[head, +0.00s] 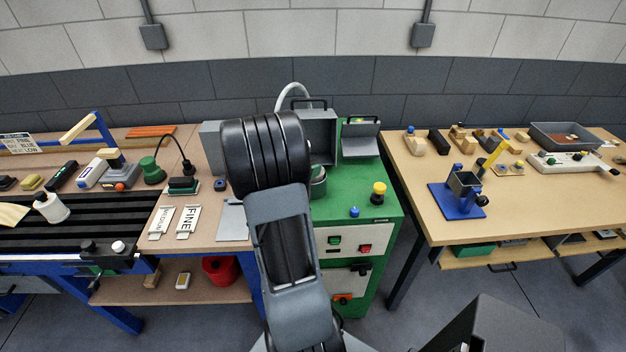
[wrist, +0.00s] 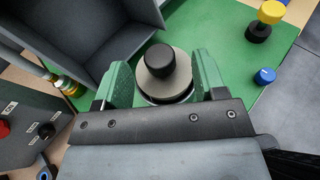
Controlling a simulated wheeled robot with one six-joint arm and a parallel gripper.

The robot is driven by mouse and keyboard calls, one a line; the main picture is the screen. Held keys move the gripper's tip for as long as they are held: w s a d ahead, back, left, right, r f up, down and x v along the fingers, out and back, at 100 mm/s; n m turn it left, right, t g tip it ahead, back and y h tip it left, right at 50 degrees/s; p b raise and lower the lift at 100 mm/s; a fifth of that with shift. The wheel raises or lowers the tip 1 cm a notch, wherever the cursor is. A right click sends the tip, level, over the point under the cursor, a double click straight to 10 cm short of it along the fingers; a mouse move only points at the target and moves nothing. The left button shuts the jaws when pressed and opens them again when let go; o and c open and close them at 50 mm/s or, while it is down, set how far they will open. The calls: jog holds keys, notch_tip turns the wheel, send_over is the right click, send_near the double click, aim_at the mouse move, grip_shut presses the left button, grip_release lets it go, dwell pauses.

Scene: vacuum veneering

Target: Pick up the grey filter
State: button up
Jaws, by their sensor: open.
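A round grey-beige disc with a black knob on top, which looks like the grey filter (wrist: 168,78), sits in a dark round seat on the green machine top (wrist: 232,50) in the wrist view. My gripper (wrist: 163,73) is open, with one green finger on each side of the disc. I cannot tell whether the fingers touch it.
An open grey box (wrist: 95,35) stands close behind and left of the gripper. A yellow-topped knob (head: 379,192) and a blue knob (head: 354,211) stand to the right. A brass fitting (wrist: 66,86) is at the left. Workbenches flank the cabinet.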

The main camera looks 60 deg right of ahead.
aim_at(317, 162)
jog(key=shift+p+x, duration=0.95)
jog(key=shift+x, duration=1.7)
jog(key=shift+f, duration=0.1)
jog(key=shift+a, duration=0.1)
grip_shut()
